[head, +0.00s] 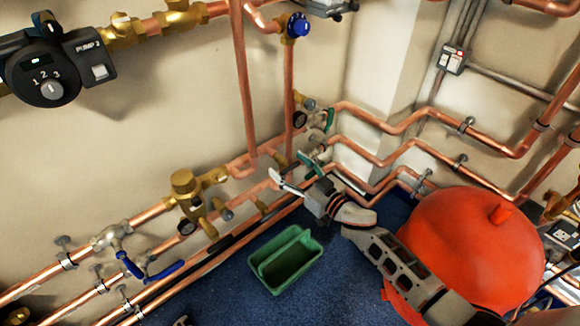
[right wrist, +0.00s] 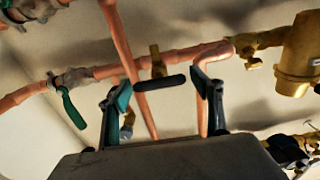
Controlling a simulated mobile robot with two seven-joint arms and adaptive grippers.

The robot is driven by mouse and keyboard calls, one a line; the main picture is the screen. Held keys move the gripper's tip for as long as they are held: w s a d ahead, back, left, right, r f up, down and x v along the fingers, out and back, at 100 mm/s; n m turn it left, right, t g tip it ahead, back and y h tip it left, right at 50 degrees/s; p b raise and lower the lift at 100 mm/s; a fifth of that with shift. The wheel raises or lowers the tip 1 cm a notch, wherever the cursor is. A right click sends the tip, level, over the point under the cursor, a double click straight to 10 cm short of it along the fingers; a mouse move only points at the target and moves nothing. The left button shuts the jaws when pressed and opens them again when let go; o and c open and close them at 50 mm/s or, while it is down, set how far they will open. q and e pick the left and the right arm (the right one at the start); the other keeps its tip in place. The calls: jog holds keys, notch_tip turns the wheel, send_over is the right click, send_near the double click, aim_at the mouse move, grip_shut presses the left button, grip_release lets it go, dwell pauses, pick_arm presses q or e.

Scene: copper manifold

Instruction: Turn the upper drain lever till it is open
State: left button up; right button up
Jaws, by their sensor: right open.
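A small brass drain valve (right wrist: 157,62) sits on a copper pipe in the right wrist view. Its black lever (right wrist: 162,83) lies across the picture, roughly along the pipe. I take it for the upper drain lever. My right gripper (right wrist: 163,88) is open, one finger on each side of the lever, with nothing clamped. I cannot tell whether a finger touches it. In the head view my right gripper (head: 293,168) is at the wall pipes near the corner. It hides part of the valve area there. My left gripper is not in view.
A green-handled valve (right wrist: 70,100) is left of the lever, and a brass fitting (right wrist: 297,62) is at right. A red tank (head: 470,245) stands beside my right arm. A green bin (head: 286,262) is on the blue floor. Blue levers (head: 150,270) are at lower left.

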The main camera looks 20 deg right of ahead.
jog(key=shift+c, duration=0.3)
jog(key=c, duration=1.1)
